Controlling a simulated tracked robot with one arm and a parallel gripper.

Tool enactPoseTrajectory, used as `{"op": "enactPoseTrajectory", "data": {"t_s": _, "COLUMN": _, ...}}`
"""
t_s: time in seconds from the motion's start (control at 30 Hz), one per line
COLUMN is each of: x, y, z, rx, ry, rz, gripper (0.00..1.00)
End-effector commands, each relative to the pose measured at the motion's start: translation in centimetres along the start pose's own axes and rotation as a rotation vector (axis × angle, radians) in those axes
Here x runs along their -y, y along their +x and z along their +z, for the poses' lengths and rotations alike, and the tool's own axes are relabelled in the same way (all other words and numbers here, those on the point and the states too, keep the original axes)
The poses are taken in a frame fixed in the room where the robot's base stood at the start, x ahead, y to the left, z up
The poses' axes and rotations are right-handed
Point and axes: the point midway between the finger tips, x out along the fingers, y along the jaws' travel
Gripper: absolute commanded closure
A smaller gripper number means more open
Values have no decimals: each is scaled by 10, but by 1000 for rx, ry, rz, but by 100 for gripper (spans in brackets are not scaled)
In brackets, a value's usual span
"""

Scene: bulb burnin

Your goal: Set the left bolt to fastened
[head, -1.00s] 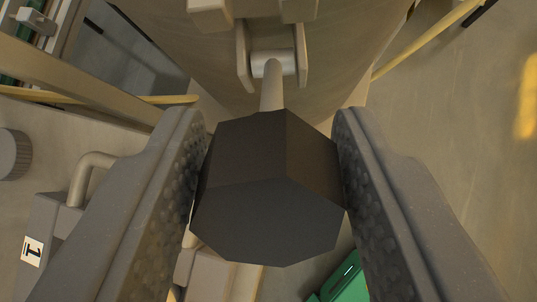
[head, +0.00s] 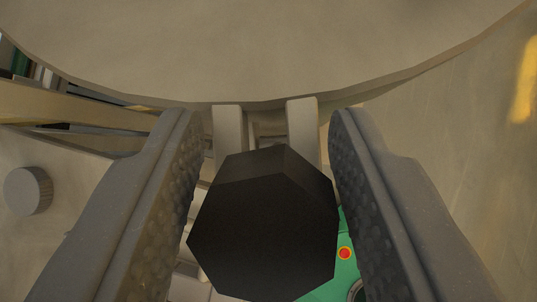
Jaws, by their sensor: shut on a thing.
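A dark, faceted bolt knob (head: 262,228) sits between the two textured fingers of my gripper (head: 262,215). My gripper is shut on it, with the fingers at its left and right sides. Just beyond the knob are two pale upright lugs (head: 303,130) with a gap between them, below the rim of a large round beige lid (head: 265,50). The bolt's shank is hidden behind the knob, so I cannot tell whether it lies in the gap.
A grey ribbed knob (head: 28,191) stands on a pale surface at the left. A beige bar (head: 80,105) runs across the upper left. A green part with a red button (head: 344,253) is below, partly behind the right finger. Open floor (head: 460,150) lies at the right.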

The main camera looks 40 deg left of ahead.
Motion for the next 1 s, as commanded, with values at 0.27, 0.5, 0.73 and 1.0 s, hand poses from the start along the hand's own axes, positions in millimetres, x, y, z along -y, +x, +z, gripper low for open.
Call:
{"op": "enactPoseTrajectory", "data": {"t_s": 0.27, "x": -6, "y": 0, "z": 1, "rx": 26, "ry": 4, "rz": 3, "gripper": 100}}
{"op": "enactPoseTrajectory", "data": {"t_s": 0.5, "x": -9, "y": 0, "z": 1, "rx": 31, "ry": 9, "rz": 7, "gripper": 100}}
{"op": "enactPoseTrajectory", "data": {"t_s": 0.73, "x": -10, "y": 1, "z": 1, "rx": 33, "ry": 12, "rz": 9, "gripper": 100}}
{"op": "enactPoseTrajectory", "data": {"t_s": 1.0, "x": -12, "y": 1, "z": -1, "rx": 30, "ry": 14, "rz": 11, "gripper": 41}}
